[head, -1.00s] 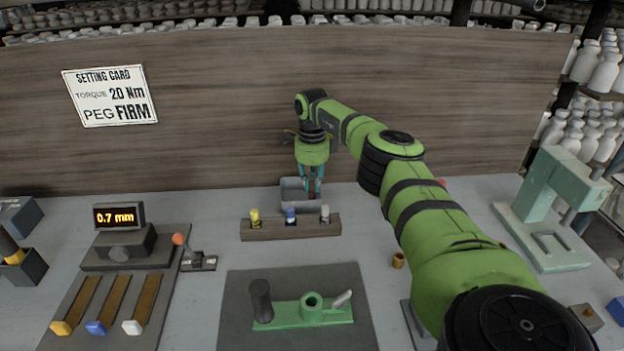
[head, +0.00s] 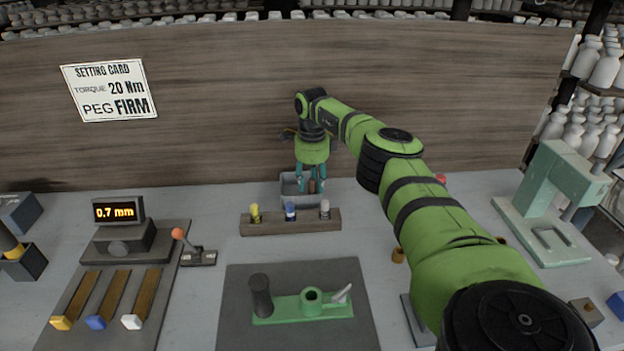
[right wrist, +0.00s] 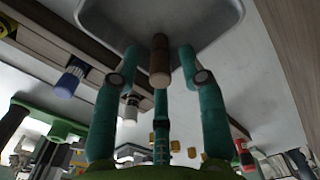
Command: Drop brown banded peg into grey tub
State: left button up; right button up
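The grey tub (head: 288,189) stands at the back middle of the table, behind the wooden rack. My right gripper (head: 311,188) points down over it with its fingers spread. The brown banded peg (head: 312,186) shows between the fingers. In the right wrist view, the brown peg (right wrist: 160,62) appears against the grey tub (right wrist: 215,18), with clear gaps to the fingers on both sides of the right gripper (right wrist: 160,75). I cannot tell whether the peg touches the tub floor or the third finger behind it. My left gripper is out of view.
The wooden rack (head: 272,226) with yellow, blue and white-topped pegs stands just before the tub. A green fixture (head: 335,310) lies on a dark mat. A pale green press (head: 545,200) stands at right, a gauge with sliders (head: 120,235) at left. A wooden panel rises behind.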

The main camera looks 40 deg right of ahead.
aim_at(312, 180)
jog(key=shift+r, duration=0.15)
notch_tip(312, 180, up, 13)
jog(key=shift+b, duration=0.3)
dwell(0.6)
